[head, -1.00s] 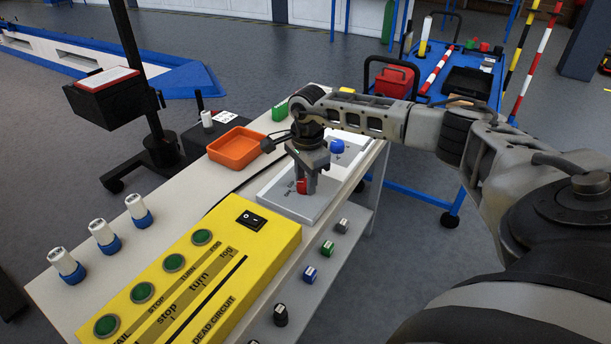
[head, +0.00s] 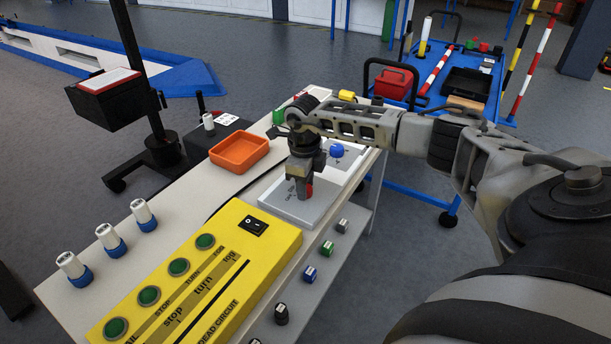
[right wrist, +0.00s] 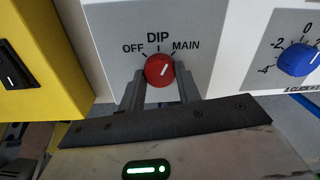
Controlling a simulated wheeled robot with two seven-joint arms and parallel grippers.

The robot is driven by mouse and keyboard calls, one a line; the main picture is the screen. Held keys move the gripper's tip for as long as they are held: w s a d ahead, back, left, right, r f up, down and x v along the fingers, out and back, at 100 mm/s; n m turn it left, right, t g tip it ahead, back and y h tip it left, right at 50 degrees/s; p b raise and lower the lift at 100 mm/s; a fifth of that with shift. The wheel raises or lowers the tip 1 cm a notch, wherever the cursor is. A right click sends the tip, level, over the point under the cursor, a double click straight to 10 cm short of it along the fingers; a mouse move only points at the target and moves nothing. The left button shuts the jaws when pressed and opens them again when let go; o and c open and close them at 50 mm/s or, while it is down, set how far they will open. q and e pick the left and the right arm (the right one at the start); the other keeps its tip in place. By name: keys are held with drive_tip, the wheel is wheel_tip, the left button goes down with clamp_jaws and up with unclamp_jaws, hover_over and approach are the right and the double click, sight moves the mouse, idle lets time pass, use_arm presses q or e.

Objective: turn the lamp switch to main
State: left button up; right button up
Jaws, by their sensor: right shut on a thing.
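The lamp switch is a red round knob (right wrist: 159,69) on a grey panel (right wrist: 205,25), with OFF, DIP and MAIN printed around it. Its white pointer line tilts up and to the right, toward the MAIN side; I cannot tell whether it is exactly at the MAIN mark. My right gripper (right wrist: 158,90) is shut on the knob, one finger on each side. In the head view my right gripper (head: 303,192) points down onto the panel (head: 275,203), and only part of the red knob (head: 309,189) shows beside a finger. My left gripper is not in view.
A blue knob (right wrist: 297,60) with a number scale sits right of the switch; it also shows in the head view (head: 337,151). A yellow box (head: 255,238) with green buttons and a black rocker switch stands in front. An orange tray (head: 240,149) lies behind.

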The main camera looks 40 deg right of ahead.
drive_tip(key=shift+r+m, duration=0.15)
drive_tip(key=shift+m, duration=0.65)
use_arm(q)
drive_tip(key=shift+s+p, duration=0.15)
drive_tip(key=shift+p, duration=0.25)
use_arm(e)
drive_tip(key=shift+m, duration=0.8)
drive_tip(key=o, duration=1)
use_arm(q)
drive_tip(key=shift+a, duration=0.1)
use_arm(e)
drive_tip(key=r, duration=1.5)
drive_tip(key=shift+a+r, duration=0.4)
